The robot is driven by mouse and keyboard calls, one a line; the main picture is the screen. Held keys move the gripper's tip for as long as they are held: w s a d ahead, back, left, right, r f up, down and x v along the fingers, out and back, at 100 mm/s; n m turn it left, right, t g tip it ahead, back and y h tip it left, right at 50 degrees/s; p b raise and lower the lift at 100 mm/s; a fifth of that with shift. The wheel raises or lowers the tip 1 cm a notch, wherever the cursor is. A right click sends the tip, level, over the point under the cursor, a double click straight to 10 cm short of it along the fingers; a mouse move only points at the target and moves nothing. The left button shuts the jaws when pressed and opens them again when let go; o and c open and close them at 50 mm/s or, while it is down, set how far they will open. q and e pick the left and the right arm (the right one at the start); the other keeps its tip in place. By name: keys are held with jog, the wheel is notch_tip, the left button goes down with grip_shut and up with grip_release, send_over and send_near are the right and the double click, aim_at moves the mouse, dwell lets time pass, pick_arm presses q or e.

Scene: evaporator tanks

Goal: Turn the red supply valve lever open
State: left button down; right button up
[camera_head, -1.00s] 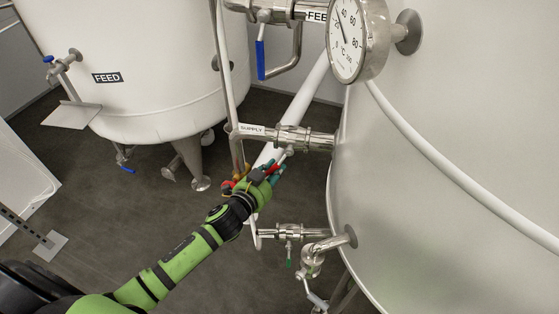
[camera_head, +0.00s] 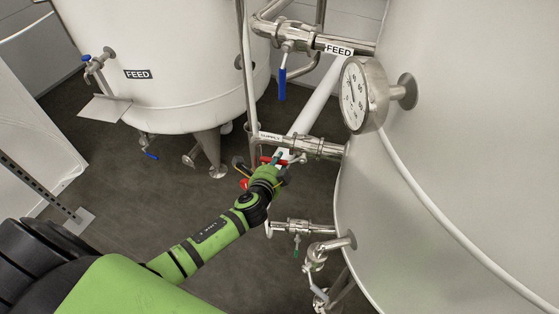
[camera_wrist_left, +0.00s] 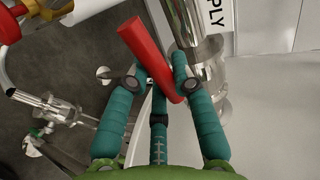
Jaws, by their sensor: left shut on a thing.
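The red supply valve lever (camera_wrist_left: 148,55) runs down between the teal fingers of my left gripper (camera_wrist_left: 158,88) in the left wrist view. The fingers are shut on it, and its upper end sticks out past them. In the head view my left gripper (camera_head: 274,168) is just below the steel supply pipe (camera_head: 312,146), and only a bit of red shows at the fingers. The supply label (camera_wrist_left: 217,15) is at the top of the wrist view. My right gripper is not in view.
The feed pipe (camera_head: 300,38) with a blue lever (camera_head: 282,84) is above. A dial gauge (camera_head: 361,95) and a large tank (camera_head: 460,120) are on the right. A lower valve (camera_head: 298,228) is below. Another red part (camera_wrist_left: 9,26) is near my gripper. Open floor lies left.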

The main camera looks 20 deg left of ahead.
pick_arm(q)
jog(key=shift+r+m+y, duration=0.3)
jog(key=shift+r, duration=0.1)
jog(key=shift+a+p, duration=0.1)
jog(key=shift+p, duration=0.2)
jog(key=c, duration=1)
grip_release()
jog(key=shift+w, duration=0.1)
jog(key=v, duration=1.2)
